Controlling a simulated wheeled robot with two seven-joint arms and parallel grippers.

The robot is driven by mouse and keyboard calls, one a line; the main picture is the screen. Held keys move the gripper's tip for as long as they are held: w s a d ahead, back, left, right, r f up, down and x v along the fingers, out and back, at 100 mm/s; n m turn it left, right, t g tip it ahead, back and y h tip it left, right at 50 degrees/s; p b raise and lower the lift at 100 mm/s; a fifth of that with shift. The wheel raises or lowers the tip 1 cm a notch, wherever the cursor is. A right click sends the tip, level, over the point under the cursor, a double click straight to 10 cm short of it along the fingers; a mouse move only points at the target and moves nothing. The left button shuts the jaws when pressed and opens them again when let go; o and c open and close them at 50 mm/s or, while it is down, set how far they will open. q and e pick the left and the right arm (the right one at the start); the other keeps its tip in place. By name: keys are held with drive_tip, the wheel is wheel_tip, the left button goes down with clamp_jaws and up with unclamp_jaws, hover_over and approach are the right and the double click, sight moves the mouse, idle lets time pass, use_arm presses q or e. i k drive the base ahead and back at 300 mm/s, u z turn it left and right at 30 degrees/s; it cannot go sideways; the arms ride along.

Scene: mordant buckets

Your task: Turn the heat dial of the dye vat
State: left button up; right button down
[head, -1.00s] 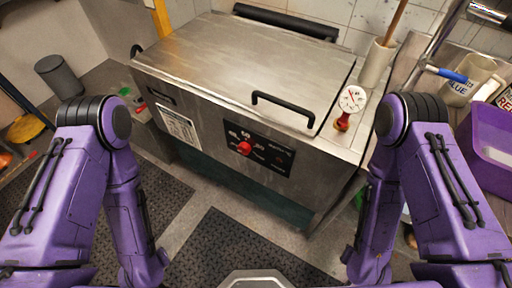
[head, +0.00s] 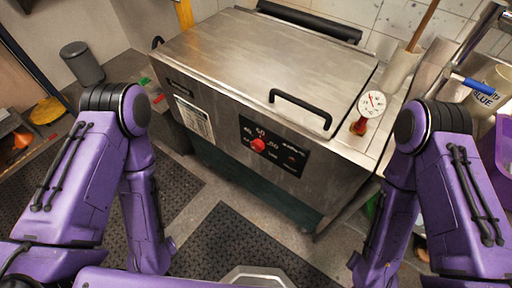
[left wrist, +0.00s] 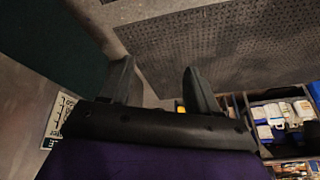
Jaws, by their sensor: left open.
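The dye vat (head: 225,90) is a large steel box with a closed lid and a black lid handle (head: 300,107), in the middle of the head view. A black control panel (head: 272,148) on its front carries the red heat dial (head: 258,145), with white markings around it. The dial is untouched. In the left wrist view my left gripper (left wrist: 160,85) is open and empty, its two dark fingers apart above the floor. The dial does not show in that view. Neither gripper shows in the head view, where only my purple arms appear.
A round white gauge (head: 371,104) stands on the vat's right end. A blue-labelled jug (head: 490,90) and a purple bin (head: 504,140) are at the right. A grey bin (head: 82,63) stands at the left. A dark floor mat (head: 245,250) lies before the vat.

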sight(258, 145)
drive_tip(key=z, duration=0.5)
drive_tip(key=k, duration=0.75)
drive_tip(key=z, duration=1.2)
drive_tip(key=i, duration=0.3)
drive_tip(key=u, duration=1.3)
